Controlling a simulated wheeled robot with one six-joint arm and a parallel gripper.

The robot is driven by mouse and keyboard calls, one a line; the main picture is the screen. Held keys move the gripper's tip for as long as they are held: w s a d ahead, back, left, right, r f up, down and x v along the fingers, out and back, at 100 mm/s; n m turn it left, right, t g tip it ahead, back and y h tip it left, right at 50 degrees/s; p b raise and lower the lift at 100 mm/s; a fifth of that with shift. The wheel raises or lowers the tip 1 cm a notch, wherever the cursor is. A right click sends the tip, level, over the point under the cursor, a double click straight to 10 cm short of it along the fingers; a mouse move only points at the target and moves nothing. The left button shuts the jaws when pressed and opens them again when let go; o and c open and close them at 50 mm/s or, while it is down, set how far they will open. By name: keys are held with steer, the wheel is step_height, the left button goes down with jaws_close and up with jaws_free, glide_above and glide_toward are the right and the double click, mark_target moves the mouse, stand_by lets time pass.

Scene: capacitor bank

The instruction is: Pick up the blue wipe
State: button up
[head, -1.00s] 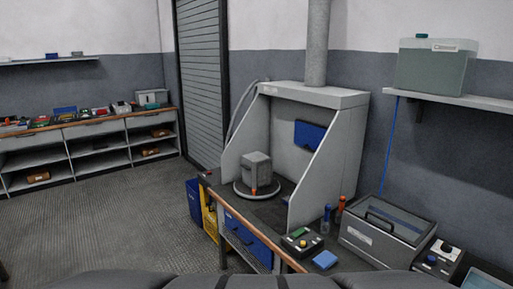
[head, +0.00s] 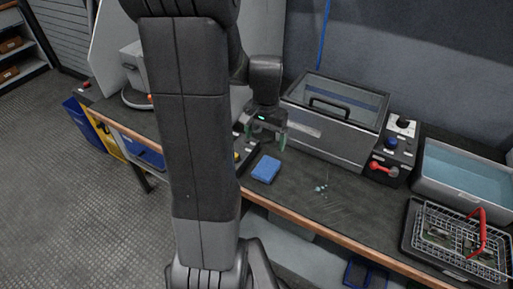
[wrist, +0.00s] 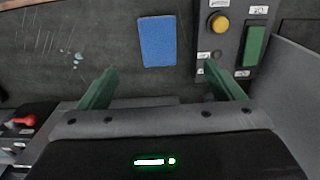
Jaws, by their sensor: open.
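The blue wipe (head: 266,169) is a flat, folded blue rectangle lying on the dark bench top near its front edge. It also shows in the wrist view (wrist: 157,41), ahead of my fingers and between their lines. My gripper (head: 266,143) is above the bench, a little behind the wipe in the head view. In the wrist view its two green fingers (wrist: 167,80) stand wide apart with nothing between them. The wipe is fully visible and not touched.
A control box with a yellow button (wrist: 219,24) sits close beside the wipe. A lidded grey tank (head: 335,118) stands behind. A switch box (head: 392,150), a water bath (head: 465,178) and a wire basket (head: 455,240) are at right. Small droplets (head: 321,188) lie on the bench.

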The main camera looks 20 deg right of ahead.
glide_above(267, 167)
steer(key=f, duration=0.8)
steer(key=shift+a+f+b, duration=0.3)
steer(key=shift+a+f, duration=0.05)
steer(key=shift+a, duration=0.05)
steer(key=shift+d+f, duration=0.2)
steer(key=shift+f, duration=1.1)
steer(key=shift+d+f, duration=0.2)
steer(key=shift+f, duration=1.1)
steer(key=c, duration=1.1)
step_height(267, 167, up, 10)
steer(key=shift+p, duration=0.3)
steer(key=shift+o, duration=1.1)
steer(key=shift+c, duration=0.5)
